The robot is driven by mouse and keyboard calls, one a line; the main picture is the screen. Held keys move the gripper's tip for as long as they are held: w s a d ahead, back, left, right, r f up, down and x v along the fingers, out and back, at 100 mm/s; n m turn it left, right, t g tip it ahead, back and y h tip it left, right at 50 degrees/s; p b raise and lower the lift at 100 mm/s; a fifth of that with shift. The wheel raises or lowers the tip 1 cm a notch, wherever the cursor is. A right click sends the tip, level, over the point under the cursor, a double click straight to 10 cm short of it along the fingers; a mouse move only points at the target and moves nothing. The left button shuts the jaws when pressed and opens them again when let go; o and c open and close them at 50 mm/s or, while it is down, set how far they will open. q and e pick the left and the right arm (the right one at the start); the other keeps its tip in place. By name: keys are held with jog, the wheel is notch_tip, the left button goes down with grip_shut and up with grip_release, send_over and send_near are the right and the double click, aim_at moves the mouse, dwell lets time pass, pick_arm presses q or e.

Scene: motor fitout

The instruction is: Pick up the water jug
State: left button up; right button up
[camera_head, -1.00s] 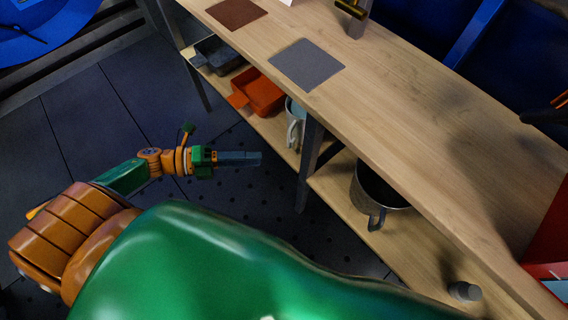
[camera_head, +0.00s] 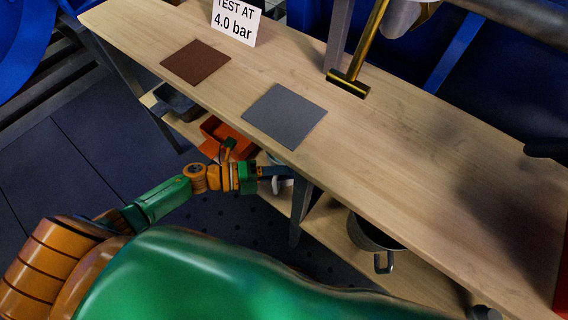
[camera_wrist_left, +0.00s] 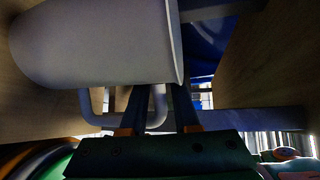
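The water jug, a pale grey-white cylinder with a looped handle, is on the lower shelf under the workbench. In the head view only a little of the jug (camera_head: 283,186) shows, partly hidden by my left gripper (camera_head: 278,172) and the bench top. In the left wrist view the jug (camera_wrist_left: 95,45) fills the upper left, with its rim toward the right. My left gripper (camera_wrist_left: 160,105) is open there, its two dark fingers spread, with part of the handle (camera_wrist_left: 157,108) showing between them. Contact cannot be told. My right gripper is not in view.
The wooden bench top (camera_head: 420,165) lies close above my left gripper. A grey mat (camera_head: 285,115), a brown mat (camera_head: 196,62) and a sign (camera_head: 235,22) are on it. An orange tray (camera_head: 224,132) and a metal pot (camera_head: 376,238) flank the jug on the lower shelf. A bench leg (camera_head: 301,212) stands nearby.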

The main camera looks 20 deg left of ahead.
pick_arm(q)
grip_shut()
jog(key=shift+r, duration=0.1)
dwell(1.2)
